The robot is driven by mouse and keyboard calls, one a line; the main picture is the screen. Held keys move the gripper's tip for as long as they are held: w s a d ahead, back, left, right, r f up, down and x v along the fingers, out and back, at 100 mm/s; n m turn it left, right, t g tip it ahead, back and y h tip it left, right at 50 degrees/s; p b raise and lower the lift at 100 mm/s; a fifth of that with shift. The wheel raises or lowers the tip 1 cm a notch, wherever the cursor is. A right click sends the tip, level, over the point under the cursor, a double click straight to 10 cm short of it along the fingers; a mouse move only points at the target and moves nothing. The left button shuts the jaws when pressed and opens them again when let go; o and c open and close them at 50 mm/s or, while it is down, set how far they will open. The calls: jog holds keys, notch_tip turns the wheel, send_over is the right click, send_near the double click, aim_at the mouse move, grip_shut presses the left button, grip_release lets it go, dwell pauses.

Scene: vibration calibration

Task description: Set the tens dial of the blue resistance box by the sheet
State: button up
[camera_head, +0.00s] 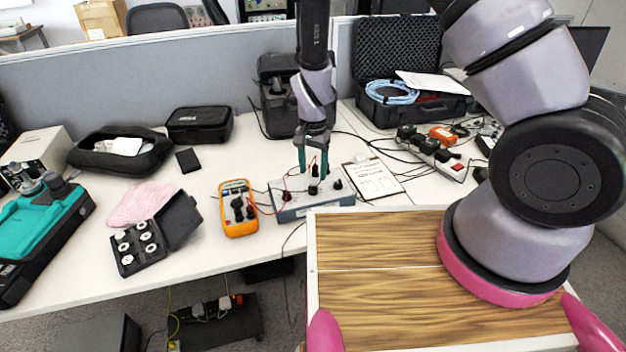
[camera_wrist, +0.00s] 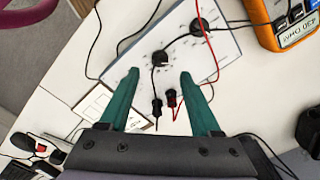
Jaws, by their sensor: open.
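The resistance box (camera_head: 318,206) is a low grey-blue box with black knobs on a pale top, on the table. My gripper (camera_head: 313,172) points down over it, its two teal fingers apart. In the wrist view, the box's pale top (camera_wrist: 222,62) lies beyond the open gripper (camera_wrist: 158,76). One black knob (camera_wrist: 161,58) shows just past the fingertips, between their lines; another knob (camera_wrist: 199,27) is farther off. Black and red plugs show between the fingers. I cannot read the dial markings. The sheet (camera_head: 372,179) lies on a clipboard right of the box; its writing is too small to read.
An orange multimeter (camera_head: 238,208) stands left of the box, with leads running between them. A case of weights (camera_head: 140,246) is farther left. A power strip (camera_head: 436,151) and a black case (camera_head: 411,75) are at the right and back. Loose cables cross the table.

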jog(key=shift+r, duration=2.65)
notch_tip(320, 180, up, 13)
jog(key=y, duration=0.2)
send_over(313, 187)
jog(key=w+d, duration=0.2)
jog(key=d, duration=0.2)
jog(key=d+r+t+y, duration=0.15)
jog(key=d+r, duration=0.35)
jog(key=r, duration=0.6)
jog(key=s+d+r+n+t+h, duration=0.1)
jog(key=s+d+r+t, duration=0.4)
jog(key=s+d+r, duration=0.9)
jog(key=shift+s+r+n+t, duration=0.25)
jog(key=shift+r+n+t, duration=0.1)
jog(key=shift+r, duration=0.55)
jog(key=shift+h, duration=0.25)
